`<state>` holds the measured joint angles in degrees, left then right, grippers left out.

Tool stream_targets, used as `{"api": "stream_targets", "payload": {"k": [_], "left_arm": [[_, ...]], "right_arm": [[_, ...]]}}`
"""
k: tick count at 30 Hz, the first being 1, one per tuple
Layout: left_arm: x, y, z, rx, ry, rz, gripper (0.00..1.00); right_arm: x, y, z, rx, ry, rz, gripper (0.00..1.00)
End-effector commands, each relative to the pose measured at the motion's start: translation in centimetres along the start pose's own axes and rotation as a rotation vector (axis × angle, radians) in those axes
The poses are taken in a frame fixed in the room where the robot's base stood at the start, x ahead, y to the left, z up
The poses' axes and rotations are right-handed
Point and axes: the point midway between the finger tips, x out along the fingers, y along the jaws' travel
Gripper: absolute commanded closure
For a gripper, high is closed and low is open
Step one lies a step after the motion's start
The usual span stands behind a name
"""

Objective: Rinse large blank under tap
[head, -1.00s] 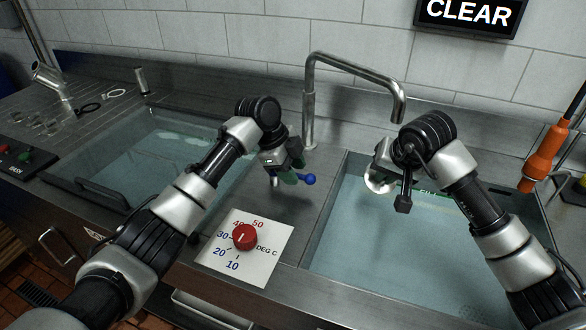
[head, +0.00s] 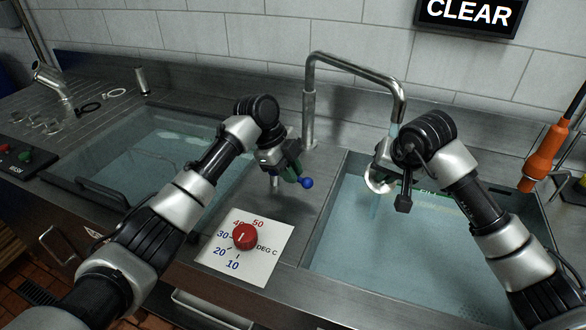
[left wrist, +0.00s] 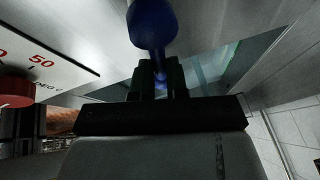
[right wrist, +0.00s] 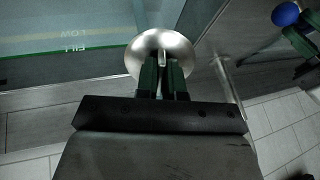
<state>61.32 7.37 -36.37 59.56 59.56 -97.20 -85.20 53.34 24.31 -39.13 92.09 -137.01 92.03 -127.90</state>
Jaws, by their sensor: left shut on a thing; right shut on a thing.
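The large blank, a shiny round metal disc (head: 379,186), is held by my right gripper (head: 384,168) over the right basin, below the tap spout (head: 399,98). The disc also shows in the right wrist view (right wrist: 146,44), gripped between the green fingers (right wrist: 163,82). A thin pale-blue stream of water shows at the spout mouth. My arm partly hides where it lands. My left gripper (head: 287,172) is shut on the tap lever, whose blue knob (head: 307,183) sticks out to the right. The knob fills the top of the left wrist view (left wrist: 152,24).
The red temperature knob (head: 244,236) on its white plate points near 40. The right basin (head: 340,245) and left basin (head: 140,165) hold water. An orange-handled tool (head: 545,158) hangs at the right. A sign (head: 468,14) reads CLEAR.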

Motion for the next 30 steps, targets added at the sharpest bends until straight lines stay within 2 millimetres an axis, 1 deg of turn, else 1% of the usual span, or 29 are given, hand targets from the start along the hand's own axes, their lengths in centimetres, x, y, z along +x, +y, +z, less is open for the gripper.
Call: {"api": "stream_targets", "payload": {"k": [4, 13, 14, 18, 19, 26, 30], "left_arm": [[-0.27, 0.43, 0.03, 0.095, 0.019, 0.037, 1.0], [-0.31, 0.5, 0.03, 0.112, 0.023, 0.042, 1.0], [-0.31, 0.5, 0.03, 0.112, 0.023, 0.042, 0.84], [-0.28, 0.52, 0.03, 0.111, 0.023, 0.042, 0.63], [-0.27, 0.52, 0.03, 0.111, 0.023, 0.042, 0.6], [-0.23, 0.55, 0.03, 0.11, 0.023, 0.043, 0.6], [-0.94, 0.47, 0.05, 0.11, 0.023, 0.042, 0.6]], "right_arm": [[-0.05, -0.02, -0.04, 0.0, 0.001, -0.001, 1.0], [-0.05, -0.02, -0.04, 0.0, 0.001, -0.001, 1.0], [-0.05, -0.02, -0.04, 0.0, 0.001, -0.001, 1.0], [-0.05, -0.02, -0.04, 0.0, 0.001, -0.001, 1.0], [-0.05, -0.02, -0.04, 0.0, 0.001, -0.001, 1.0], [-0.05, -0.02, -0.04, 0.0, 0.001, -0.001, 1.0], [-0.05, -0.02, -0.04, 0.0, 0.001, -0.001, 1.0]]}}
